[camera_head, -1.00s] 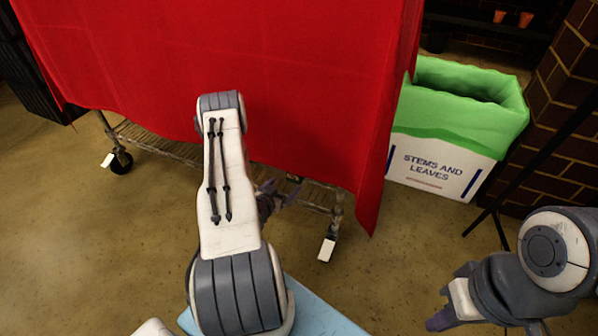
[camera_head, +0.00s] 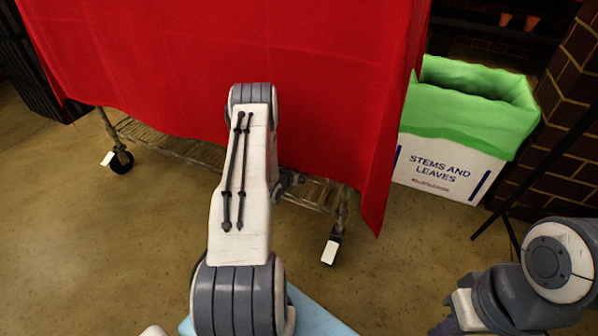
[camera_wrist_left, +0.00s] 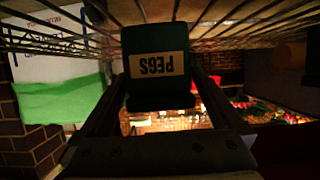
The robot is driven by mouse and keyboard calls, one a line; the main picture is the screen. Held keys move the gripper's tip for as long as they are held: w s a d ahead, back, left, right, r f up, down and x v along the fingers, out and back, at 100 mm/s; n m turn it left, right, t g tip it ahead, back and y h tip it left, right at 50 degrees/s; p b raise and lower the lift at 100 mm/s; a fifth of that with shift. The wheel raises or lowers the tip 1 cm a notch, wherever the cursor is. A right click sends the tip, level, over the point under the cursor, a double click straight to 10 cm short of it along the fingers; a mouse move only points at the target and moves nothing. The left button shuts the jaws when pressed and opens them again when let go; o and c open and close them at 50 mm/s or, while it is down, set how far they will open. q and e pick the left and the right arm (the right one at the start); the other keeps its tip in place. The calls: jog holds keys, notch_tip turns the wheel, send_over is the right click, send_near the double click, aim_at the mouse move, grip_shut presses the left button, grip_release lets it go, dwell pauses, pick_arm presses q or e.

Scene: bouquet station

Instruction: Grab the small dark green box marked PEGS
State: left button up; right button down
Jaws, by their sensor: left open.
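The dark green box marked PEGS (camera_wrist_left: 157,40) shows in the left wrist view, upside down in the picture, with its pale label facing me. My right gripper (camera_head: 455,318) is at the lower right, partly cut off and dark.
The red cloth (camera_head: 330,90) hangs over a wheeled cart with a lower wire shelf (camera_head: 180,148). A bin marked STEMS AND LEAVES (camera_head: 440,170) with a green liner stands right of it. A brick pillar is at far right. Open floor lies at the left.

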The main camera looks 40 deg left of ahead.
pick_arm(q)
jog(key=c, duration=1.3)
jog(key=shift+r, duration=0.1)
